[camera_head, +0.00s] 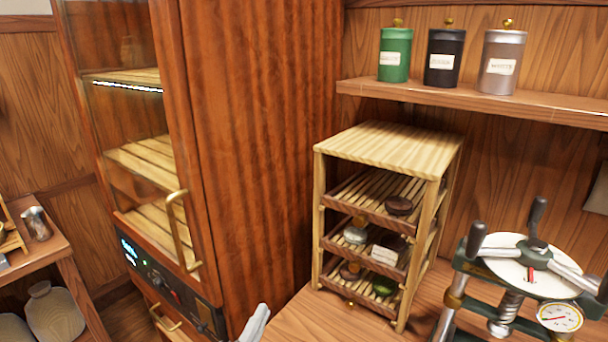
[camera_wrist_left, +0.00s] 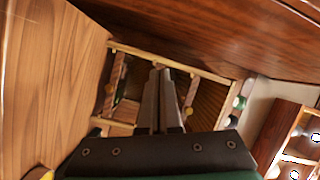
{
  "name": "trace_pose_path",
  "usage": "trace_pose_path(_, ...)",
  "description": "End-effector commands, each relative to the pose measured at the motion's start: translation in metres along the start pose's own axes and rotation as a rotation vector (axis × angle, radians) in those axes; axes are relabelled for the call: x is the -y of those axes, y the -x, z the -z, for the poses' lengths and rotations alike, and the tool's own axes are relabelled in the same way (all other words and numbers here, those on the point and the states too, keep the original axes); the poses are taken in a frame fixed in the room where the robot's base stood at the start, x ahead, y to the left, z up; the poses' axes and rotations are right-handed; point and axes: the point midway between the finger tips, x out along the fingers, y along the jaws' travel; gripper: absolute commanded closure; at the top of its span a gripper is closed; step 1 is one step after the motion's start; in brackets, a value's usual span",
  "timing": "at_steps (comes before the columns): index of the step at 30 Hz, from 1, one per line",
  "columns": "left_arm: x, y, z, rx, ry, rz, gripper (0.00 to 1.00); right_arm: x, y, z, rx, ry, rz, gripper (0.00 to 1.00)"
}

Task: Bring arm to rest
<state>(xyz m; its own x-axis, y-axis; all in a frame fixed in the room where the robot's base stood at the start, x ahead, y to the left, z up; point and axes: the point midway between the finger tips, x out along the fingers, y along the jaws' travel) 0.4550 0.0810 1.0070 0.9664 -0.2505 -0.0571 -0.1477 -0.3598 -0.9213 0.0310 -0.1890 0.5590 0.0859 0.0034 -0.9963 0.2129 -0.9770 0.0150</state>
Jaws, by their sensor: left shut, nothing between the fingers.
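Only a pale grey tip of my left gripper (camera_head: 257,318) shows at the bottom edge of the head view, beside the lower front of the wooden cabinet (camera_head: 250,150) and left of the slatted rack (camera_head: 385,143). In the left wrist view, the two dark fingers of my left gripper (camera_wrist_left: 161,70) lie close together, shut, with nothing between them. The rest of the left arm is hidden in the head view. My right gripper is in neither view.
The rack's shelves hold several dark, pale and green tea cakes. A press with a gauge (camera_head: 530,260) stands right of it on the counter. Green (camera_head: 395,55), black (camera_head: 443,58) and grey (camera_head: 502,62) canisters stand on the wall shelf (camera_head: 470,97). The cabinet blocks the left side.

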Motion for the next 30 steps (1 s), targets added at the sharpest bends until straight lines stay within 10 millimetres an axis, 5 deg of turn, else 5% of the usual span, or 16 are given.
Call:
trace_pose_path(6,-0.010,0.046,-0.057,0.357,0.353,-0.090,1.00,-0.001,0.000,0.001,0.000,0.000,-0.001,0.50)
trace_pose_path(12,-0.040,0.109,-0.083,0.650,0.649,-0.231,1.00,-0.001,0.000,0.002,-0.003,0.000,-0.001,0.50)
trace_pose_path(21,-0.076,0.197,-0.075,0.957,0.934,-0.461,1.00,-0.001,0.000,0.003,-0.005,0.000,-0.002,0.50)
trace_pose_path(30,-0.097,0.253,-0.057,1.124,1.055,-0.631,1.00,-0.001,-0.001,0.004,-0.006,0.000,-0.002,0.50)
